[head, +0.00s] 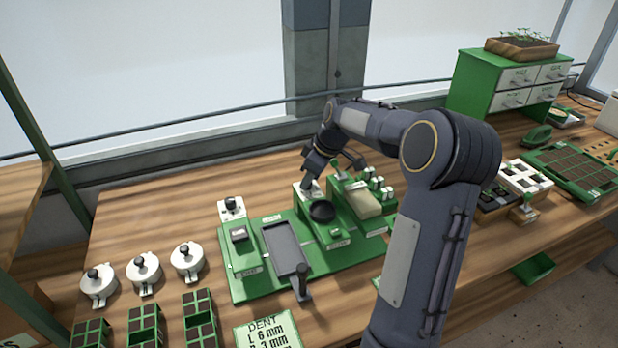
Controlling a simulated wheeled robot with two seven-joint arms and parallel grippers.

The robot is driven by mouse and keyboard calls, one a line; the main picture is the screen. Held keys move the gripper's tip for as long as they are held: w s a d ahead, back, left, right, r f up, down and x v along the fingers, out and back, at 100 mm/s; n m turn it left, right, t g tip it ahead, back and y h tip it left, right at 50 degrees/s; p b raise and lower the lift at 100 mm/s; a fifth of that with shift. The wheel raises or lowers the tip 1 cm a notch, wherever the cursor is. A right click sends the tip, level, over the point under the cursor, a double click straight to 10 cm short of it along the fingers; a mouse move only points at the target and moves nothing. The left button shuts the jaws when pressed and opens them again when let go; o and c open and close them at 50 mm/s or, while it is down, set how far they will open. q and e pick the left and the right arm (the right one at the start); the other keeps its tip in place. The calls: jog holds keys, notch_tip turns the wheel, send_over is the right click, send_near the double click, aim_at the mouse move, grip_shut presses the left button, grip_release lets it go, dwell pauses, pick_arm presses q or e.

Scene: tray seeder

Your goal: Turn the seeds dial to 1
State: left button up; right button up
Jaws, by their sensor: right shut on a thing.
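My right gripper (309,184) points down at the back of the green seeder machine (240,290). It is shut on a dark knob on top of a white block (299,194), behind a round black bowl (322,211). This knob appears to be the seeds dial; its markings and setting are hidden or too small to read. Another dial (231,204), a dark knob on a white block, stands free at the machine's back left. My left gripper is not in view.
Several white lidded pots (187,259) and green seed trays (199,318) stand at the left. A "DENT" card (268,333) lies in front. A lever handle (302,285) rises at the machine's front. A green drawer cabinet (480,85) is at the back right.

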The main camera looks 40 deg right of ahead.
jog(key=n+g+y+p, duration=0.1)
jog(key=n, duration=0.4)
jog(key=shift+w+d, duration=0.1)
jog(key=shift+d, duration=0.05)
jog(key=shift+n+y, duration=0.3)
jog(key=shift+n, duration=0.1)
jog(key=o, duration=1)
jog(key=shift+r, duration=0.1)
jog(key=v, duration=0.7)
jog(key=shift+r, duration=0.35)
jog(key=shift+d, duration=0.15)
